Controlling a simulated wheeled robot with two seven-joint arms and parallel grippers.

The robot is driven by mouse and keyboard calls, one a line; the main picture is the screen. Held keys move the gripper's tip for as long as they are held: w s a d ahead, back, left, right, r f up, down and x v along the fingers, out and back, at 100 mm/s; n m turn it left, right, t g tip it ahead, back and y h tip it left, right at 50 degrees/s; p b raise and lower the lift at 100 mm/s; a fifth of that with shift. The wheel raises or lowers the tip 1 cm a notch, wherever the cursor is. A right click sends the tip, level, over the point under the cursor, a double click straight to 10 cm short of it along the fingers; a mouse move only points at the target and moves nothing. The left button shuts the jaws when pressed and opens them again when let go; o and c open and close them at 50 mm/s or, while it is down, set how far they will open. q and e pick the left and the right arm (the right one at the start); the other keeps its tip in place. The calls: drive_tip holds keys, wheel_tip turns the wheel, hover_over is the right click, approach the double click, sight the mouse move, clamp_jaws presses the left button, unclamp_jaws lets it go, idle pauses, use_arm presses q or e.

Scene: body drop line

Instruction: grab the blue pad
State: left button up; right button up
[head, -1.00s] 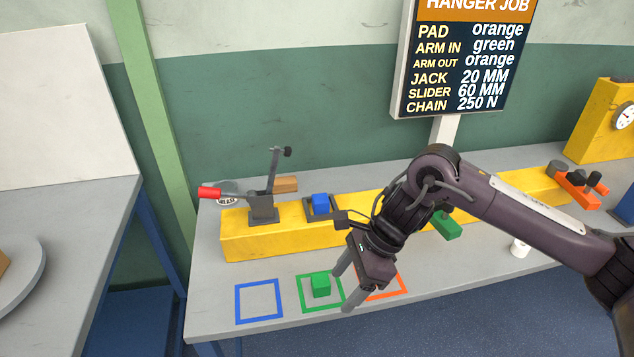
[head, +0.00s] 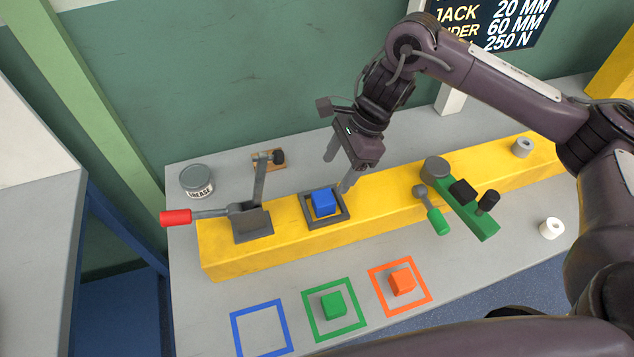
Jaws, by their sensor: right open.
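The blue pad (head: 323,203) is a small blue block. It sits inside a dark square frame (head: 341,216) on top of the yellow beam (head: 290,235). My right gripper (head: 337,176) is open and empty, pointing down just above and behind the blue pad. One finger is close to the frame's right side and the other is behind it; the fingers do not hold the pad. My left gripper is out of view.
A clamp with a red handle (head: 174,218) stands left of the pad. A green lever assembly (head: 465,212) stands to the right. A grease can (head: 197,181) is behind the beam. In front lie an empty blue outline (head: 238,335), a green block (head: 333,305) and an orange block (head: 402,281) in outlines.

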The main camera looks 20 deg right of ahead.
sight(323, 197)
drive_tip(key=shift+s+a+f+p, duration=0.2)
drive_tip(key=shift+a+f+p, duration=0.15)
drive_tip(key=shift+f, duration=0.3)
drive_tip(key=shift+s+a+f+p, duration=0.15)
drive_tip(key=shift+a+f+p, duration=0.15)
drive_tip(key=shift+f, duration=0.3)
drive_tip(key=p+x, duration=0.2)
drive_tip(key=x, duration=0.1)
drive_tip(key=shift+s+a+f, duration=0.1)
drive_tip(key=shift+a+f, duration=0.05)
drive_tip(key=shift+f, duration=0.2)
drive_tip(key=shift+a+f, duration=0.15)
drive_tip(key=shift+f, duration=0.4)
drive_tip(key=c, duration=1.1)
drive_tip(key=shift+r, duration=0.1)
